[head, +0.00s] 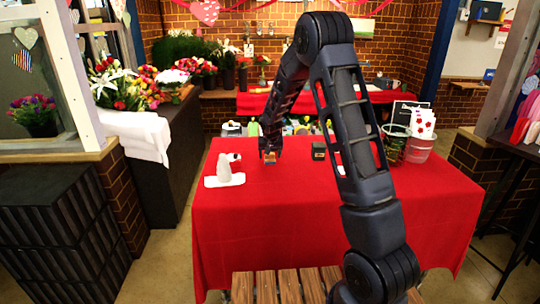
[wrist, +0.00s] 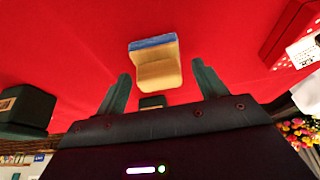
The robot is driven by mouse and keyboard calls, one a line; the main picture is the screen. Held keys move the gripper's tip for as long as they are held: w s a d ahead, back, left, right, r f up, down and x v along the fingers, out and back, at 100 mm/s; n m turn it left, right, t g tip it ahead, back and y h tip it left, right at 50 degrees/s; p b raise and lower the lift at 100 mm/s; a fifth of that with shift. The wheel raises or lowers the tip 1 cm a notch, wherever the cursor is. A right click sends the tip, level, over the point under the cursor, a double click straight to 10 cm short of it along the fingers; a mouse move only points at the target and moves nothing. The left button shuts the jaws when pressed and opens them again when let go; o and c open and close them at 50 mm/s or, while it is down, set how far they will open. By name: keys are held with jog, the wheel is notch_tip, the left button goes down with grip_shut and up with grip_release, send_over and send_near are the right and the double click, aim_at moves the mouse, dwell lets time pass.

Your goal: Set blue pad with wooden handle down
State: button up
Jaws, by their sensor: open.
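The pad (wrist: 154,43) has a blue face and a tan wooden handle (wrist: 158,73). In the wrist view it is just ahead of my gripper (wrist: 161,69), in line with the gap between the two spread fingers. My gripper is open, and red cloth shows between each finger and the handle. In the head view the small pad (head: 269,158) is directly below my gripper (head: 270,150), at the red-covered table (head: 265,225). I cannot tell from these views whether the blue face lies fully on the cloth.
A white dispenser-like object (head: 225,172) stands left of the pad. A small dark box (head: 318,151) is to its right. A clear bin (head: 417,145) stands at the table's right end, and several small items line the back edge. The front of the table is clear.

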jog(key=shift+r, duration=0.1)
jog(key=v, duration=1.2)
jog(key=s+d+r, duration=1)
jog(key=s+d, duration=0.2)
jog(key=s, duration=0.7)
jog(key=s+d+r, duration=0.1)
jog(key=s+d, duration=0.3)
jog(key=s, duration=0.7)
jog(key=s+d+r, duration=0.2)
jog(key=s+d, duration=0.2)
jog(key=s, duration=0.7)
jog(key=shift+s+d+r, duration=0.2)
jog(key=shift+d+r, duration=0.05)
jog(key=shift+r, duration=0.05)
